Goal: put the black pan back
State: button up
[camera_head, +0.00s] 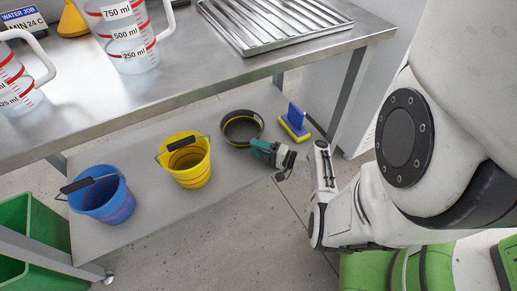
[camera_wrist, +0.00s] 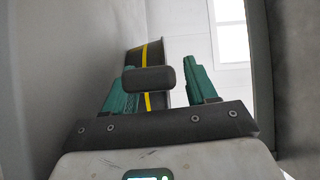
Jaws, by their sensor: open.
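The black pan (camera_head: 242,128) is a dark round vessel with a yellow stripe, upright on the lower shelf under the steel table. My gripper (camera_head: 262,150), with green fingers, is low beside the pan's near right side. In the wrist view, the fingers of my gripper (camera_wrist: 160,85) are apart. The pan's dark wall with its yellow stripe (camera_wrist: 153,55) shows beyond and between them. A dark rounded block (camera_wrist: 148,79) sits between the fingers; it looks like the pan's handle, but I cannot tell surely. Whether the fingers touch the pan is unclear.
A yellow bucket (camera_head: 190,165) and a blue bucket (camera_head: 103,195) stand left of the pan on the shelf (camera_head: 150,222). A blue and yellow brush (camera_head: 294,122) is close on its right. The steel tabletop (camera_head: 190,68) and a table leg (camera_head: 350,90) bound the space.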

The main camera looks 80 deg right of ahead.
jog(key=shift+r, duration=0.15)
jog(key=shift+s+r+p, duration=0.1)
jog(key=shift+s+p, duration=0.1)
jog(key=shift+p, duration=0.1)
jog(key=p+v, duration=0.1)
jog(key=v, duration=1)
jog(key=shift+s, duration=0.3)
